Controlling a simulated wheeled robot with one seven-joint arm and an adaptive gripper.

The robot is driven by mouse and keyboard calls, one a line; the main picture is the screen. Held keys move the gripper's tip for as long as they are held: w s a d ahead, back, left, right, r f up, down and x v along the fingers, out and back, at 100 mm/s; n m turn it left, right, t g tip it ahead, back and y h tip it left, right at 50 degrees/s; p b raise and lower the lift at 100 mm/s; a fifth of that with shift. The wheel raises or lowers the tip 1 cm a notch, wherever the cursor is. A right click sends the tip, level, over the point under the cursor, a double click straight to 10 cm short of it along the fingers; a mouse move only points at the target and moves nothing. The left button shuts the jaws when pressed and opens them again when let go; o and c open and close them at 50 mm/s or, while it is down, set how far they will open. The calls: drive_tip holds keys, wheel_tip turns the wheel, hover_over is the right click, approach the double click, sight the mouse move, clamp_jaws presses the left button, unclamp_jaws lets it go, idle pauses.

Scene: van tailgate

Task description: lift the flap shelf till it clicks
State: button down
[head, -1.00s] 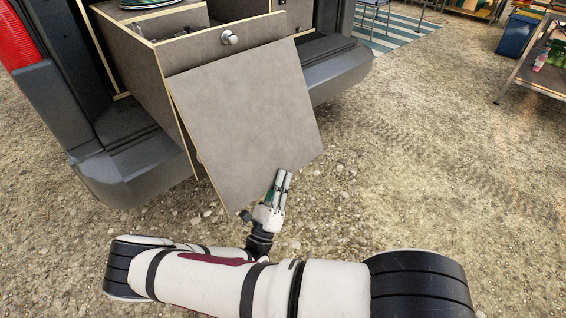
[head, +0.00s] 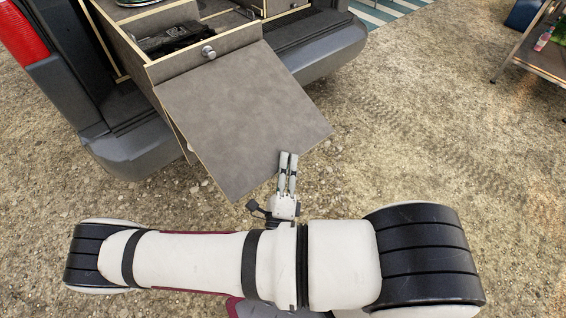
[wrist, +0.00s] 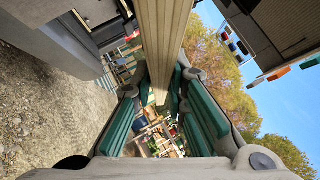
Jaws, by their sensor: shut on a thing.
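The flap shelf (head: 243,115) is a grey panel with a pale edge, hinged on the front of the drawer unit at the van's rear. It slopes down and outward from the hinge, tilted rather than level. My gripper (head: 288,158) is at the flap's outer front edge, with its fingers side by side there. In the wrist view the flap's edge (wrist: 162,45) runs between the green-padded fingers (wrist: 160,112), and they are shut on it. The flap's underside and any support stay are hidden in the head view.
A round knob (head: 208,52) sits on the drawer front above the flap, and a dark item (head: 180,38) lies in the drawer. The van's bumper (head: 130,155) flanks the unit. A metal shelf rack (head: 545,55) stands at the far right. The gravel to the right is clear.

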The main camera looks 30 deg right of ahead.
wheel_tip(320, 180, up, 15)
drive_tip(key=s+p, duration=0.2)
drive_tip(key=p, duration=0.5)
drive_tip(key=shift+d, duration=0.25)
drive_tip(key=shift+s, duration=0.1)
drive_tip(key=c, duration=1.9)
unclamp_jaws()
drive_tip(key=shift+f, duration=0.1)
drive_tip(key=v, duration=0.7)
drive_tip(key=shift+f, duration=0.25)
drive_tip(key=shift+s+r, duration=0.1)
drive_tip(key=shift+s, duration=0.05)
